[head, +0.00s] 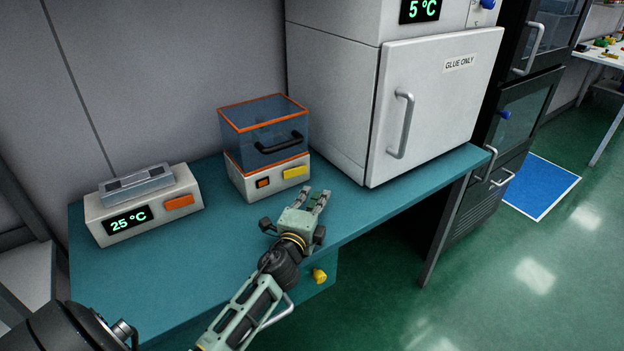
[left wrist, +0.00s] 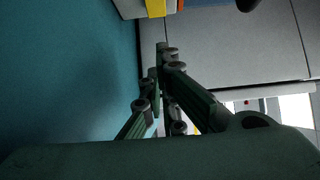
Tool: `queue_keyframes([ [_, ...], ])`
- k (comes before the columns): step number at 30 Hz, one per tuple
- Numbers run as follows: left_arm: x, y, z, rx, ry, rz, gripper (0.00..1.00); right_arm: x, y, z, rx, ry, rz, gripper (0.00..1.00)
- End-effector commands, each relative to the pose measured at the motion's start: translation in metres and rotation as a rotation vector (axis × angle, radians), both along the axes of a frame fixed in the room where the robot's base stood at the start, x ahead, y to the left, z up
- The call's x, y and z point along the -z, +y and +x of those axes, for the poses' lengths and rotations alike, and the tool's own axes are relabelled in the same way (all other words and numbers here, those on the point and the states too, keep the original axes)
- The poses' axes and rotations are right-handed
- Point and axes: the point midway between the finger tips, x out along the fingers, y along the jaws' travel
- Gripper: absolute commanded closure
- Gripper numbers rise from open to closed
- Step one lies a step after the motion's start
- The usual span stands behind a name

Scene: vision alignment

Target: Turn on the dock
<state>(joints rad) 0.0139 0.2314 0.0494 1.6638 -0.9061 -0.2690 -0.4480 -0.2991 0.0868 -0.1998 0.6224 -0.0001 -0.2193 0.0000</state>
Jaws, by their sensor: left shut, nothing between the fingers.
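Two white devices stand on the teal bench, and I cannot tell by label which is the dock. The other device (head: 240,183) carries a blue see-through box with orange edges, and has a small orange switch (head: 263,183) and a yellow panel (head: 296,172) in front. My left gripper (head: 317,192) is shut and empty, just right of and in front of the yellow panel, apart from it. In the left wrist view, the yellow panel (left wrist: 156,8) shows past the fingertips (left wrist: 159,58).
A white cabinet (head: 436,105) marked "GLUE ONLY" stands at the back right of the bench (head: 225,246), its door shut. A yellow knob (head: 319,275) is on the bench's front. A dark cabinet (head: 510,120) stands further right. The bench's front left is clear.

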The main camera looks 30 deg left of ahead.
Motion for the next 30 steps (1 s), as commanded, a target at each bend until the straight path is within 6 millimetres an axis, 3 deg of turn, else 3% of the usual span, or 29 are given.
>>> queue_keyframes([
  [6,-0.001,0.014,0.042,-0.002,0.000,-0.001,1.00,-0.003,0.009,0.003,0.004,-0.005,0.012,0.74],
  [15,0.000,0.043,0.056,-0.001,0.000,-0.001,1.00,-0.005,0.012,0.000,0.005,0.000,0.015,0.74],
  [26,0.000,0.045,0.056,0.000,0.001,-0.001,1.00,-0.005,0.004,-0.003,0.002,0.006,0.004,0.74],
  [30,0.003,0.047,0.061,-0.037,-0.004,-0.004,1.00,0.006,0.002,-0.003,0.001,0.006,0.002,0.74],
])
